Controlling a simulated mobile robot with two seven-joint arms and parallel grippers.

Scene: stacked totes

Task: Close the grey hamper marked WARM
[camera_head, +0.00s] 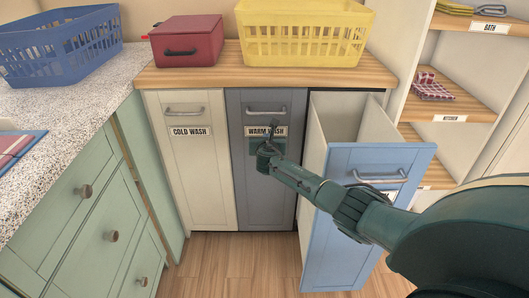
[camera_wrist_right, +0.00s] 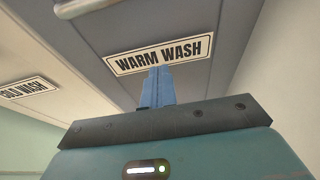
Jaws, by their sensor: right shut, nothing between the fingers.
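The grey hamper (camera_head: 268,190) marked WARM WASH stands in the middle of the row under the wooden counter. Its front looks flush with the cream hamper to its left. Its bar handle (camera_head: 266,112) is above the label. My right gripper (camera_head: 270,135) is shut and empty in front of the grey panel, at the label's lower edge. In the right wrist view, its blue fingertips (camera_wrist_right: 160,78) are together just below the WARM WASH label (camera_wrist_right: 160,54). I cannot tell whether they touch the panel. My left gripper is not in view.
The cream COLD WASH hamper (camera_head: 203,190) is shut at the left. The blue hamper (camera_head: 345,235) is pulled out at the right, under my right arm. A red box (camera_head: 186,38) and a yellow basket (camera_head: 300,40) stand on the counter (camera_head: 225,75). The floor in front is clear.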

